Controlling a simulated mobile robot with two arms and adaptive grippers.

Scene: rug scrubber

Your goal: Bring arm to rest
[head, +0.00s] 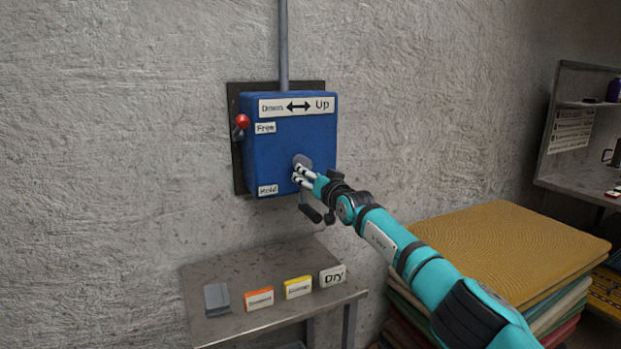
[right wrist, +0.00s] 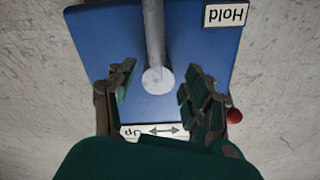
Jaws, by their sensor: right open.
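A blue control box (head: 290,145) hangs on the wall, labelled "Down ↔ Up", "Free" and "Hold". A lever with a red knob (head: 242,121) is on its left side, level with the "Free" label. A crank with a round grey hub (right wrist: 158,80) is on the box front. Its grey rod (right wrist: 153,35) runs down, and a dark grip (head: 311,214) shows below the box. My right gripper (head: 301,172) is at the hub. In the right wrist view its open fingers (right wrist: 157,92) stand on either side of the hub; contact cannot be told. My left gripper is out of view.
A metal table (head: 240,265) below the box holds a grey block (head: 216,298) and orange, yellow and white label blocks. A stack of folded rugs (head: 510,245) is at right, under my forearm. A shelf (head: 575,182) stands far right.

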